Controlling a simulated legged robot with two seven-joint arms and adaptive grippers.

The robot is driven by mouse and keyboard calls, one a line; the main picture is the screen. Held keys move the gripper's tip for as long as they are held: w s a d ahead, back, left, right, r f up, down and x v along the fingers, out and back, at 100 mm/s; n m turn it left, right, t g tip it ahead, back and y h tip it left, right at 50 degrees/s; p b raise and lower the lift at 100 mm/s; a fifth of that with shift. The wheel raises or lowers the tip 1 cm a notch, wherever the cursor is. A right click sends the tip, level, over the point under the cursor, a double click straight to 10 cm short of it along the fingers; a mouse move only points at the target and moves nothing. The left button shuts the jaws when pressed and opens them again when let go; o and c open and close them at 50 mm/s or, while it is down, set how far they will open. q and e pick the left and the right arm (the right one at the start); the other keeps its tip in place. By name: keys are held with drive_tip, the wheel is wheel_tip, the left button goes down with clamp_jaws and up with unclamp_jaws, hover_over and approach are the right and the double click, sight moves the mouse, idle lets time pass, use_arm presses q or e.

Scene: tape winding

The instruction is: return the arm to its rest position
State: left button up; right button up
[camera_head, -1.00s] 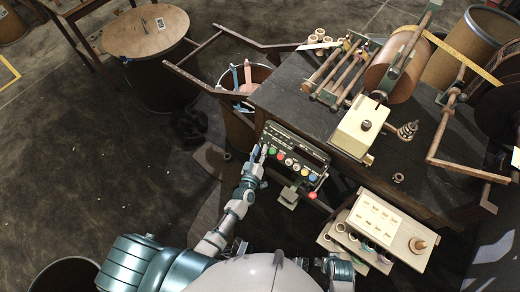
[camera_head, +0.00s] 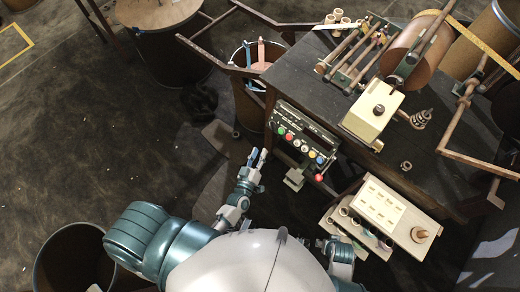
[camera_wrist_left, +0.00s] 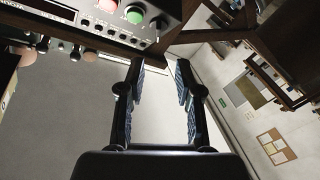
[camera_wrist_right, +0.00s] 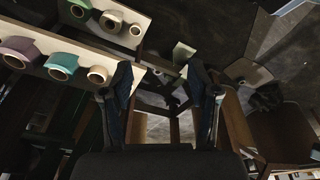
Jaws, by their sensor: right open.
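My left gripper (camera_head: 257,158) is in front of the control panel (camera_head: 303,140), below and to the left of its coloured buttons, apart from it. In the left wrist view its two fingers (camera_wrist_left: 160,80) stand apart with nothing between them. The panel's red and green buttons (camera_wrist_left: 134,14) show at the top of that view. My right gripper (camera_wrist_right: 165,80) has its fingers spread and empty in the right wrist view. In the head view the right arm is mostly hidden behind my white body, near the tape roll rack.
The dark workbench (camera_head: 300,82) carries rollers and a large brown roll (camera_head: 412,52). A cream box (camera_head: 380,210) and a rack of tape rolls stand at the lower right. A round bin (camera_head: 70,262) is at lower left. The floor (camera_head: 90,150) to the left is clear.

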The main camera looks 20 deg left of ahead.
use_arm(q)
drive_tip(key=s+d+f+m+g+h+p, duration=0.1)
drive_tip(key=s+f+m+g+h+p, duration=0.15)
drive_tip(key=s+f+g, duration=0.4)
drive_tip(key=s+d+f+m+g+h+p, duration=0.15)
drive_tip(key=s+f+m, duration=0.25)
drive_tip(key=f, duration=0.5)
drive_tip(key=s+a+f+g+y, duration=0.1)
drive_tip(key=s+a+f+g, duration=0.1)
drive_tip(key=s, duration=0.3)
drive_tip(key=s+a+f+m+g+y, duration=0.1)
drive_tip(key=s+a+f+g, duration=0.2)
drive_tip(key=s, duration=0.2)
drive_tip(key=s+a+f+g+y, duration=0.1)
drive_tip(key=s+a+f+g, duration=0.1)
drive_tip(key=s, duration=0.3)
drive_tip(key=shift+s+a+f+m+g+y+p, duration=0.2)
drive_tip(key=shift+a+f+m+g+y+p, duration=0.2)
drive_tip(key=shift+g, duration=0.2)
use_arm(e)
drive_tip(key=s+f, duration=0.4)
drive_tip(key=f, duration=0.7)
drive_tip(key=shift+s+d+f, duration=0.15)
drive_tip(key=shift+d+f, duration=0.1)
drive_tip(key=shift+f, duration=0.05)
